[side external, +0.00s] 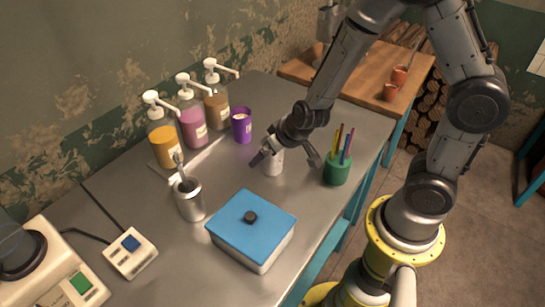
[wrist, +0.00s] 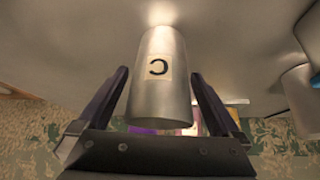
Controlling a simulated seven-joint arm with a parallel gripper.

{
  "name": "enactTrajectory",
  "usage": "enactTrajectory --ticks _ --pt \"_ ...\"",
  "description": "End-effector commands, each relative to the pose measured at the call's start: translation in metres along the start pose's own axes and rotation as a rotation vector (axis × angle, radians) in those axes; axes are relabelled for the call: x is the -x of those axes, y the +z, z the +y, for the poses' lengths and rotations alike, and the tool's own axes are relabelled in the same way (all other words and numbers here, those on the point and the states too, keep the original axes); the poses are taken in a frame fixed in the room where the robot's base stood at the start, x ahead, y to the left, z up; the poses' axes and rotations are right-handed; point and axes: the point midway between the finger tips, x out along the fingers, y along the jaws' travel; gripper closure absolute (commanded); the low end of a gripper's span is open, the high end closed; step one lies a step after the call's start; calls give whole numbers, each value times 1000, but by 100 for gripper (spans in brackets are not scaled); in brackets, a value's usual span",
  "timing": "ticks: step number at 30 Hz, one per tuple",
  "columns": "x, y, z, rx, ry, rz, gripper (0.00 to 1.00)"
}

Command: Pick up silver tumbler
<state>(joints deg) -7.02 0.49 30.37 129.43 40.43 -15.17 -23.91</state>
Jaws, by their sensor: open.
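A silver tumbler (side external: 272,165) stands on the metal worktop, partly hidden by my gripper in the side view. In the wrist view the tumbler (wrist: 160,95) is a plain metal cylinder with a small pale label bearing a dark letter. My gripper (side external: 286,157) is open, with one finger on each side of the tumbler. In the wrist view the fingers of my gripper (wrist: 159,75) flank it; I cannot tell if either touches it. A second silver cup (side external: 190,203) holding a utensil stands nearer the front left.
A green cup of pencils (side external: 337,171) stands close right of my gripper. A purple cup (side external: 241,127) and several pump bottles (side external: 193,125) stand behind left. A blue-lidded box (side external: 250,230) sits in front. A white scale device (side external: 130,252) is at front left.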

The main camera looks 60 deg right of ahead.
Motion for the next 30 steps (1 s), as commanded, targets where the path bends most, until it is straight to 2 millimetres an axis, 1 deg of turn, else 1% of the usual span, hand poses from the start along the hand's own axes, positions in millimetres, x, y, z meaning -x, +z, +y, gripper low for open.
enactTrajectory --ticks 3,9,10,14,15,17,18,20,21,23,24,26,30 --pt "-4 0 0 0 0 0 0" --pt "-4 0 0 0 -1 0 0" --pt "-4 0 0 0 -1 0 2" --pt "-4 0 0 0 -1 0 25" --pt "-4 0 0 0 -1 0 32" --pt "-4 0 0 0 -1 0 43" --pt "-4 0 0 0 -1 0 50" --pt "-4 0 0 0 -1 0 61" --pt "-4 0 0 0 -1 0 68" --pt "-4 0 0 0 -1 0 79" --pt "-4 0 0 0 -1 0 86" --pt "-4 0 0 0 -1 0 97" --pt "-4 0 0 0 -1 2 97"
